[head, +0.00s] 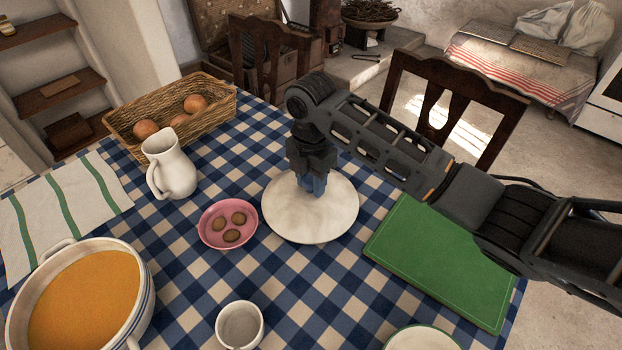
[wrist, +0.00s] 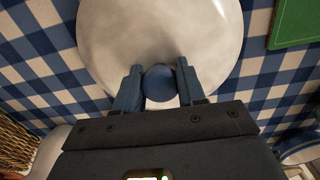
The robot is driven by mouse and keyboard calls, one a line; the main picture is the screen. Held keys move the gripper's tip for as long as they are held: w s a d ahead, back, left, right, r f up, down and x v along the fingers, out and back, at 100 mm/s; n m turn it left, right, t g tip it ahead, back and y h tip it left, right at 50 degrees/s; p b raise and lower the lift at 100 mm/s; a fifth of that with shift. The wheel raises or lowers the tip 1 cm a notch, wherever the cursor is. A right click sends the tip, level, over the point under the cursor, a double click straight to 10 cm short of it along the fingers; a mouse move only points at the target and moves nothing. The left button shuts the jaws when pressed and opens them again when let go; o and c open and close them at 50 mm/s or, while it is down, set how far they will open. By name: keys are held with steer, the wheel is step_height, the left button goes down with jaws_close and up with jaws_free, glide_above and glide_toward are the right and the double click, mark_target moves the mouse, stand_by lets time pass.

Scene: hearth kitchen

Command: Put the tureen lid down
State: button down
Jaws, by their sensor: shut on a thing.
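The tureen lid (head: 290,222) is a round white disc with a blue knob. In the head view it is over the checked tablecloth at the middle of the table; I cannot tell whether it touches the cloth. My gripper (head: 314,186) is above its centre, shut on the knob. In the wrist view the blue knob (wrist: 160,84) sits between the two fingers, with the white lid (wrist: 160,30) beyond. The open tureen (head: 142,310) stands at the lower left of the head view, full of orange soup.
A pink bowl (head: 204,238) with several brown biscuits is just left of the lid. A green board (head: 440,262) lies to the right, close to the lid. A white jug (head: 174,172), a basket of eggs (head: 222,108) and a white cup (head: 240,309) stand around.

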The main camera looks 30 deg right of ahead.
steer(key=c, duration=0.7)
jaws_free()
steer(key=shift+o, duration=0.2)
step_height(320, 180, up, 12)
